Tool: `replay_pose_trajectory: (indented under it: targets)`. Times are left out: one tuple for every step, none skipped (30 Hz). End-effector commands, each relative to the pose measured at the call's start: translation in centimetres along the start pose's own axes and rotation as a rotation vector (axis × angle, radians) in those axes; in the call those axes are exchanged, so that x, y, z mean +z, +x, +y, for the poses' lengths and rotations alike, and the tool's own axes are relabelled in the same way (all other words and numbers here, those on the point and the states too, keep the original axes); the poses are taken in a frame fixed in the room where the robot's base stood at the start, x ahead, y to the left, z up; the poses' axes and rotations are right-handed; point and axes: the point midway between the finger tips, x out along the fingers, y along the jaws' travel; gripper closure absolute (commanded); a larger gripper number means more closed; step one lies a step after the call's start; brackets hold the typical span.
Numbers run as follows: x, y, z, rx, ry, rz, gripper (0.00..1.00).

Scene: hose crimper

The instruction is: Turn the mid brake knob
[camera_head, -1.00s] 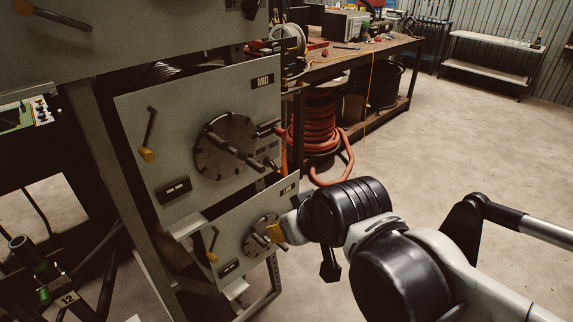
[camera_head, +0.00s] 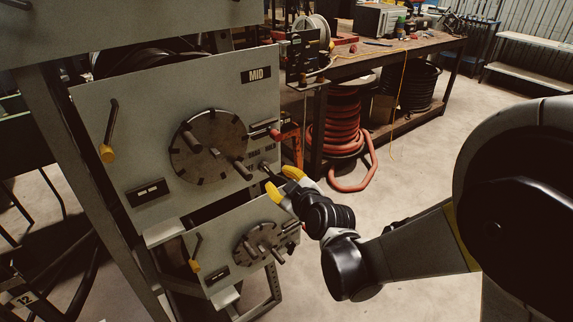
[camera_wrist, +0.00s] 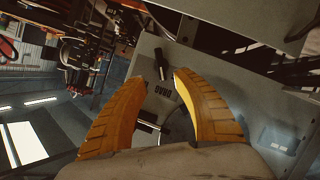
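The MID panel (camera_head: 92,115) is a tilted grey plate with a round dark disc (camera_head: 208,146) carrying two pegs. A small dark knob (camera_head: 265,167) sits near its lower right edge, below small lettering; I take it as the mid brake knob. My gripper (camera_head: 282,183) is just right of and below this knob, its yellow fingers apart. Contact cannot be told. In the wrist view, my gripper (camera_wrist: 163,77) is open, with the grey panel and black lettering (camera_wrist: 163,90) showing between the fingers. A dark part (camera_wrist: 147,120) shows lower between them; I cannot tell whether it is the knob.
A yellow-ended lever (camera_head: 107,152) and a counter (camera_head: 147,192) are on the MID panel's left. A workbench (camera_head: 345,68) and red hose coil (camera_head: 343,125) stand behind. Floor is clear on the right.

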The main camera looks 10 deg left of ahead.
Motion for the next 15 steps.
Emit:
replay_pose_trajectory:
  targets:
    - [0.2, 0.9, -0.1, -0.001, 0.000, 0.000, 0.65]
    - [0.2, 1.5, -0.1, -0.001, 0.000, 0.000, 0.65]
    - [0.2, 2.3, -0.2, -0.001, 0.000, -0.001, 0.65]
    - [0.2, 3.0, -0.2, -0.001, 0.000, -0.001, 0.65]
    - [0.2, 3.6, -0.2, -0.001, 0.000, -0.001, 0.65]
    - [0.3, 4.5, -0.2, -0.001, 0.001, -0.001, 0.65]
    - [0.3, 5.0, -0.2, -0.001, 0.001, -0.001, 0.65]
    - [0.3, 5.6, -0.1, -0.001, 0.001, -0.001, 0.65]
    - [0.3, 6.4, -0.1, -0.001, 0.001, -0.002, 0.65]
    - [0.3, 6.9, -0.1, -0.001, 0.000, -0.002, 0.65]
    - [0.2, 7.3, -0.1, -0.001, 0.001, -0.002, 0.65]
    - [0.2, 7.9, -0.1, -0.001, 0.001, -0.002, 0.65]
    - [0.2, 8.3, -0.1, -0.001, 0.002, -0.002, 0.65]
    - [0.2, 8.6, -0.1, -0.001, 0.002, -0.002, 0.65]
    - [0.2, 8.9, 0.0, -0.001, 0.002, -0.002, 0.65]
